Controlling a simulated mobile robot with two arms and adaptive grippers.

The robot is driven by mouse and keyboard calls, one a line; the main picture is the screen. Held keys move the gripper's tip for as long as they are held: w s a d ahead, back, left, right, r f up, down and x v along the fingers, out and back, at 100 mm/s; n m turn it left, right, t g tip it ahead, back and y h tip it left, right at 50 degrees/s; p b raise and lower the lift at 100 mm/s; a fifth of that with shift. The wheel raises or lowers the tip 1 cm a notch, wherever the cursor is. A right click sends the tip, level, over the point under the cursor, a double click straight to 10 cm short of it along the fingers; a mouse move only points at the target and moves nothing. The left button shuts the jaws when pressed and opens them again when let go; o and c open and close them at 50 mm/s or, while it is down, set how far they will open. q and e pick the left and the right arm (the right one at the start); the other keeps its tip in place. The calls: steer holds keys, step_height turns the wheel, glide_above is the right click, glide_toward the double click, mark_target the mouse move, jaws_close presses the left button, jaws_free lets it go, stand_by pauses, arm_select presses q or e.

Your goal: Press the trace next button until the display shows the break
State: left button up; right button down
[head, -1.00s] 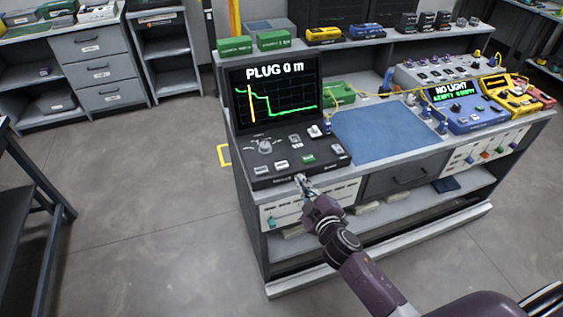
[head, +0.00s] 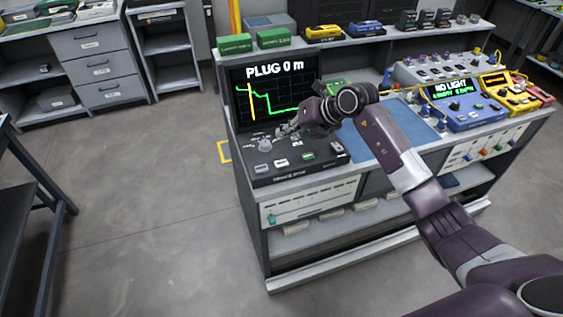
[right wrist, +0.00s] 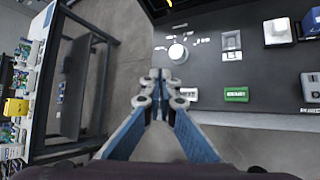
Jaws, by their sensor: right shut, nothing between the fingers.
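The black trace device (head: 300,172) stands on the left of the bench. Its display (head: 285,84) reads "PLUG 0 m" above a green trace with a yellow marker near its left end. The panel has a round knob (head: 265,144), white buttons (head: 263,167) and a green button (head: 308,156); their labels are too small to read. My right gripper (head: 281,131) is shut and empty, over the panel's rear part near the knob. In the right wrist view the closed fingertips (right wrist: 160,76) show beside the knob (right wrist: 177,53), with the green button (right wrist: 236,94) further right. My left gripper is not in view.
A blue mat (head: 353,143) lies right of the device, partly behind my right arm. A blue meter (head: 462,108) reading "NO LIGHT" and a yellow unit (head: 510,95) stand further right. Green boxes (head: 273,38) sit on the rear shelf. Floor left of the bench is clear.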

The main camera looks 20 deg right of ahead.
stand_by(0.3)
steer(key=b, duration=0.6)
glide_above(284, 163)
step_height(284, 163, down, 8)
steer(key=shift+r, duration=0.25)
steer(key=shift+f, duration=0.7)
steer(key=shift+b, duration=0.3)
steer(key=shift+a+f, duration=0.1)
steer(key=shift+f, duration=0.3)
steer(key=shift+f+b, duration=0.45)
steer(key=shift+f, duration=0.05)
stand_by(0.6)
steer(key=shift+r, duration=0.1)
steer(key=shift+r+p, duration=0.8)
steer(key=shift+r, duration=0.05)
